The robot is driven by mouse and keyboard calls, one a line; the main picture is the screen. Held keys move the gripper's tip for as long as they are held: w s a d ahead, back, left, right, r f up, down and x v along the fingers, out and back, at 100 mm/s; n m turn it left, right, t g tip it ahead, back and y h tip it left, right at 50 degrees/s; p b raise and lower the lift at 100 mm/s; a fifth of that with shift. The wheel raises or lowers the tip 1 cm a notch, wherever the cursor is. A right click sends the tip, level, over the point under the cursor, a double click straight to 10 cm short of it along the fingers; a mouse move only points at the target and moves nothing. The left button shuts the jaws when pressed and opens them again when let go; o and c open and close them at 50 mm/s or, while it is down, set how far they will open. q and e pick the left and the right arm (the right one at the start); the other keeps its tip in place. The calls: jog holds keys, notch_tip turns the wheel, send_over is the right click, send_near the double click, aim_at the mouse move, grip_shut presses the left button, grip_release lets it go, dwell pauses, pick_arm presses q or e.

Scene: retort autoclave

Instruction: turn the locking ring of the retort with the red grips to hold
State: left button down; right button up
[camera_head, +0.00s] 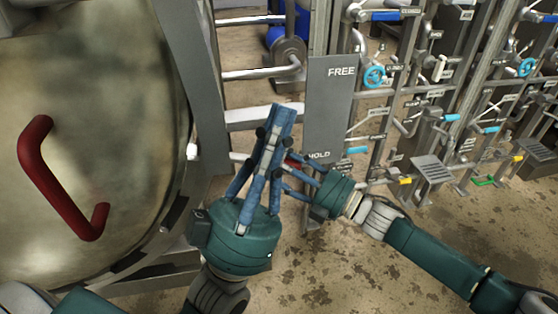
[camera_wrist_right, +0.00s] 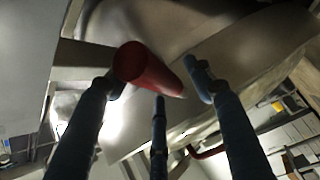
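The retort's round metal door (camera_head: 105,110) fills the left of the head view, with the ring (camera_head: 205,100) at its edge. A pale bar runs from the ring to a small red grip (camera_head: 293,160), mostly hidden behind my left gripper. My left gripper (camera_head: 282,112) points up in front of the bar, its fingers close together, with nothing seen between them. My right gripper (camera_head: 296,174) is at the red grip, partly hidden. In the right wrist view, the red grip (camera_wrist_right: 150,70) lies between the spread fingers of my right gripper (camera_wrist_right: 155,78); contact is unclear.
A plate (camera_head: 331,105) marked FREE at its top and HOLD at its bottom stands just beyond the grippers. A bent red handle (camera_head: 60,185) is on the door. Pipes and valves (camera_head: 374,76) fill the right background. Stained floor (camera_head: 340,265) lies open below.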

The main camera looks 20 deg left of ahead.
jog(key=shift+w+d+f, duration=0.1)
jog(key=shift+w+f, duration=0.05)
jog(key=shift+f, duration=0.7)
jog(key=shift+d+f, duration=0.2)
jog(key=shift+d, duration=0.3)
jog(key=r+v, duration=0.1)
jog(key=v, duration=0.9)
jog(key=shift+s+d+r, duration=0.25)
jog(key=shift+d+r, duration=0.1)
jog(key=shift+d, duration=0.05)
jog(key=shift+a+r, duration=0.1)
